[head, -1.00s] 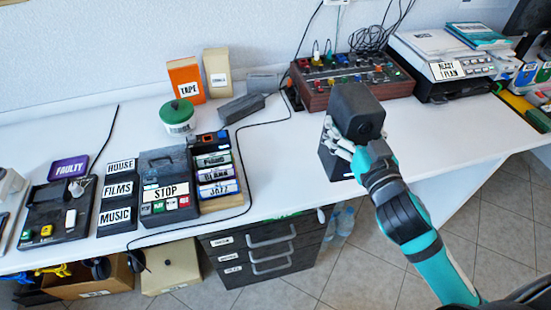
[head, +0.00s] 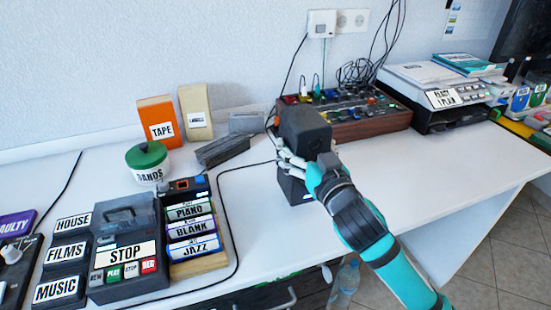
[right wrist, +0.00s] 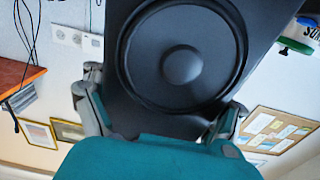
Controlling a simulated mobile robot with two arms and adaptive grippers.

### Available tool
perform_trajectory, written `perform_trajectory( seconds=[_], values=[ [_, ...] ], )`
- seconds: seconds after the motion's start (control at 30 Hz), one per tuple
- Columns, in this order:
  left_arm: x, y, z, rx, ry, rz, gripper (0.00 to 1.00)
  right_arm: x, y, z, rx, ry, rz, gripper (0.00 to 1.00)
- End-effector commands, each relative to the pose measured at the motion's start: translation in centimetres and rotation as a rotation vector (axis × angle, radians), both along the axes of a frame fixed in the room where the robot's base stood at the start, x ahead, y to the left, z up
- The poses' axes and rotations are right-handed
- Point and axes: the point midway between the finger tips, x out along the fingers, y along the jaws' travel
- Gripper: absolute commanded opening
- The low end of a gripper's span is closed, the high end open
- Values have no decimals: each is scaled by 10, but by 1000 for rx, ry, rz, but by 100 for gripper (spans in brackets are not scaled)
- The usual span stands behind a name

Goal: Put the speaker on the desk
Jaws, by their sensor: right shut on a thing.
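The speaker (head: 304,132) is a black box, upright or slightly tilted, over the white desk (head: 258,222) in front of the mixer's left part. Its lower part shows below my fingers; I cannot tell whether it touches the desk. My right gripper (head: 291,160) is shut around the speaker's middle, its arm coming from the lower right. In the right wrist view the speaker's round cone (right wrist: 183,65) fills the middle, with fingers on both sides. My left gripper is not in view.
A mixer (head: 355,128) with knobs and cables stands just behind the speaker. A cable (head: 230,195) runs over the desk to the left. Label boxes, a STOP recorder (head: 125,250) and a green-lidded tub (head: 147,162) stand left. The desk right of my arm is clear.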

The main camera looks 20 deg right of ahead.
Motion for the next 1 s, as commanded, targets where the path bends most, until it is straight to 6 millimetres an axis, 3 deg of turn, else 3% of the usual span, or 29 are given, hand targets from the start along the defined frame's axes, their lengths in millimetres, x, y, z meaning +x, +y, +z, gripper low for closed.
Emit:
perform_trajectory(
  seconds=[0.13, 0.33, 0.47, 0.7, 1.0],
  values=[
    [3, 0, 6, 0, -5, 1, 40, 24, 27, -1, 1, -7, 2, 25],
    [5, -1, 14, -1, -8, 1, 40, 41, 46, -4, 0, -5, 0, 25],
    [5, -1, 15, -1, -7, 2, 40, 43, 48, -10, -1, -4, -1, 25],
    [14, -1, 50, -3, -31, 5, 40, 42, 48, -38, -3, -4, 0, 25],
    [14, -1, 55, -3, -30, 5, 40, 42, 48, -40, -1, -5, 0, 25]
  ],
)
